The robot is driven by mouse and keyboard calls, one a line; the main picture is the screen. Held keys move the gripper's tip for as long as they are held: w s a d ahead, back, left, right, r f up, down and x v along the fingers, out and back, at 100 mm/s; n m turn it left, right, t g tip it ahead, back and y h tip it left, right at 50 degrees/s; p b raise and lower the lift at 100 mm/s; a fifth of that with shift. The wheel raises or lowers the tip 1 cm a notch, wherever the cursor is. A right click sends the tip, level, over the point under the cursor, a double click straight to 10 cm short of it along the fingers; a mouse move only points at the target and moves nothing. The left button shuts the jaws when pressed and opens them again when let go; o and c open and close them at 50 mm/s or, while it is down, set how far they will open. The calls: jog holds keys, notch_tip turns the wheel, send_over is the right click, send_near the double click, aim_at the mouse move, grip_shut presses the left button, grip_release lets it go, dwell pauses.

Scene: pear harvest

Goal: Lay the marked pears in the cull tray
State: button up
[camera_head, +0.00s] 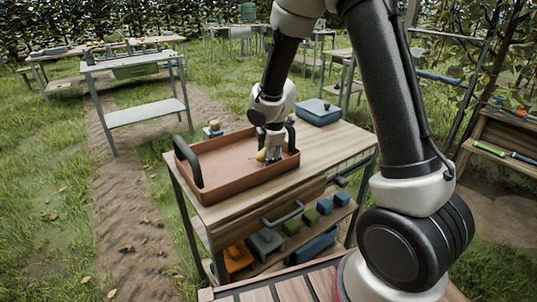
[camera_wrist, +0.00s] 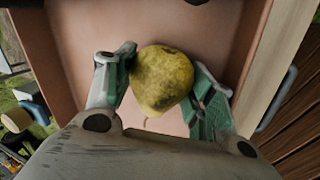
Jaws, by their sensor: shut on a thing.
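A yellow pear with dark brown blotches (camera_wrist: 163,75) is between the fingers of my gripper (camera_wrist: 165,92) in the wrist view, and my gripper is shut on it. In the head view the pear (camera_head: 261,155) shows as a small yellow shape at my gripper (camera_head: 268,155). The pear is over the inside of a reddish-brown tray (camera_head: 220,160) with dark handles, which stands on a wooden-topped bench. I cannot tell whether the pear touches the tray floor. No other pear is visible in the tray.
A blue lidded box (camera_head: 318,112) stands on the bench behind the tray. A small item with a yellowish top (camera_head: 213,129) is by the tray's far left side. The bench's lower shelf holds several coloured boxes (camera_head: 266,241). The bench top right of the tray is mostly clear.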

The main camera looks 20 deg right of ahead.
jog(key=shift+f, duration=0.15)
jog(key=o, duration=1.2)
jog(key=shift+c, duration=0.2)
